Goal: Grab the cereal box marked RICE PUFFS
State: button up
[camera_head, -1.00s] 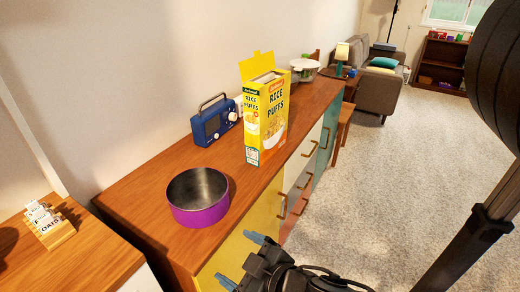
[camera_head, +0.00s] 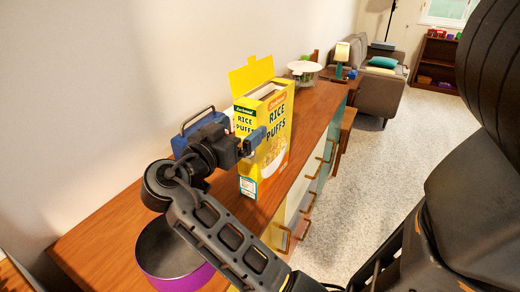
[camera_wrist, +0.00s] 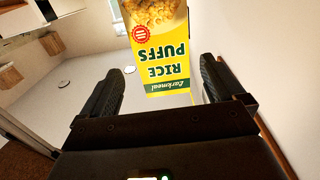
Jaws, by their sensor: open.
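The yellow RICE PUFFS cereal box (camera_head: 277,125) stands upright on the wooden sideboard with its top flap raised. My gripper (camera_head: 252,140) is at the box's near side, at about mid-height, and its blue-tipped finger overlaps the box in the head view. In the wrist view my gripper (camera_wrist: 160,82) is open, with a dark finger on each side. The box (camera_wrist: 163,72) appears upside down there, between and beyond the fingers, with clear gaps at both sides. I cannot tell how far the fingers reach around it.
A purple bowl (camera_head: 163,270) sits on the sideboard (camera_head: 95,240) below my arm. A blue radio (camera_head: 186,139) is partly hidden behind my gripper. The wall runs along the left; carpeted floor is open at right.

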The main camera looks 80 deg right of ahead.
jog(key=d, duration=0.2)
jog(key=shift+s+d+r+m+g+p, duration=0.3)
jog(key=shift+d+p, duration=0.05)
jog(key=p, duration=0.2)
send_over(266, 139)
jog(key=w+d, duration=0.1)
jog(key=w, duration=0.2)
jog(key=shift+s+d+f, duration=0.1)
jog(key=shift+d+f, duration=0.1)
jog(key=shift+f, duration=0.1)
jog(key=shift+c, duration=0.2)
jog(key=c, duration=1.3)
jog(key=shift+c, duration=0.5)
jog(key=shift+r, duration=0.1)
